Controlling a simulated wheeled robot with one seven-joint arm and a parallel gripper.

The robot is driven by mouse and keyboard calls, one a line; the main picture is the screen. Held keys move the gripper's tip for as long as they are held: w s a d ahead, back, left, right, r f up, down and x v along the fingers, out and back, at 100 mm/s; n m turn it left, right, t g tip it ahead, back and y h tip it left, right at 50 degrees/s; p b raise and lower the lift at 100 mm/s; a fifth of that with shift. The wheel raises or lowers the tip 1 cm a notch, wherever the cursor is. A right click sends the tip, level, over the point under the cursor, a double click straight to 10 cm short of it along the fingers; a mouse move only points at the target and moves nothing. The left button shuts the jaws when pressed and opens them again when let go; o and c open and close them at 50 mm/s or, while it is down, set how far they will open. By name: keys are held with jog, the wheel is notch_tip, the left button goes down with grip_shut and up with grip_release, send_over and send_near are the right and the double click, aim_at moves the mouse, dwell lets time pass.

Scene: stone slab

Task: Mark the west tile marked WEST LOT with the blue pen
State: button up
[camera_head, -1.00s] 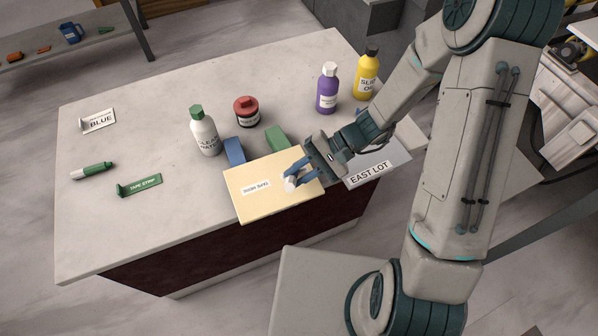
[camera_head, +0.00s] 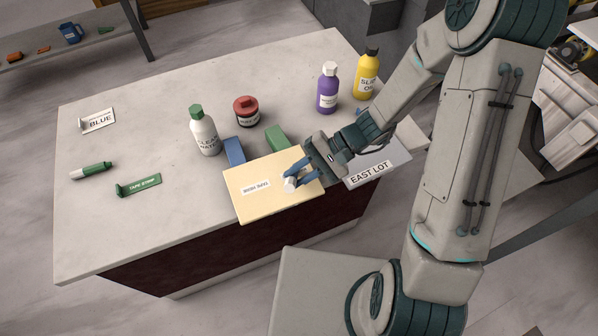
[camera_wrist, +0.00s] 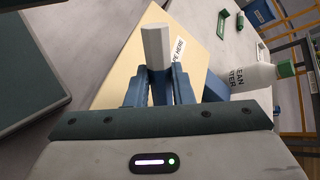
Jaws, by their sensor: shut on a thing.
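My gripper (camera_head: 296,178) is shut on a pale grey-white rod (camera_head: 289,184), which also shows upright between the fingers in the wrist view (camera_wrist: 155,45). The gripper is over the right part of a cream board (camera_head: 250,207), whose small label reads partly "...PE HERE" in the wrist view. I cannot tell whether the rod touches the board. A grey tile marked EAST LOT (camera_head: 392,157) lies right of the board, partly behind my gripper and arm. No WEST LOT label is readable.
A blue block (camera_head: 234,152) and green block (camera_head: 276,138) stand behind the board. A white bottle (camera_head: 204,132), red-lidded jar (camera_head: 246,112), purple bottle (camera_head: 327,90) and yellow bottle (camera_head: 367,75) stand farther back.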

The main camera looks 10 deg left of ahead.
jog(key=shift+s+b, duration=1.15)
jog(key=shift+s, duration=0.55)
dwell(2.4)
notch_tip(320, 180, up, 7)
jog(key=p, duration=0.5)
dwell(0.6)
jog(key=w+d+r+m+t, duration=0.1)
jog(key=w+d+m+t, duration=0.3)
jog(key=w, duration=0.5)
jog(key=w+d+r+m+t, duration=0.1)
jog(key=w+d+m+t, duration=0.1)
jog(key=w+m+t, duration=0.6)
jog(key=w+d+r+m+t+h, duration=0.2)
jog(key=w+d+m+h, duration=0.1)
jog(key=d, duration=0.4)
jog(key=w+d+r+m+t+h, duration=0.2)
jog(key=w+d+m, duration=0.3)
jog(key=d, duration=0.3)
jog(key=shift+w+h, duration=0.65)
jog(key=shift+h, duration=0.25)
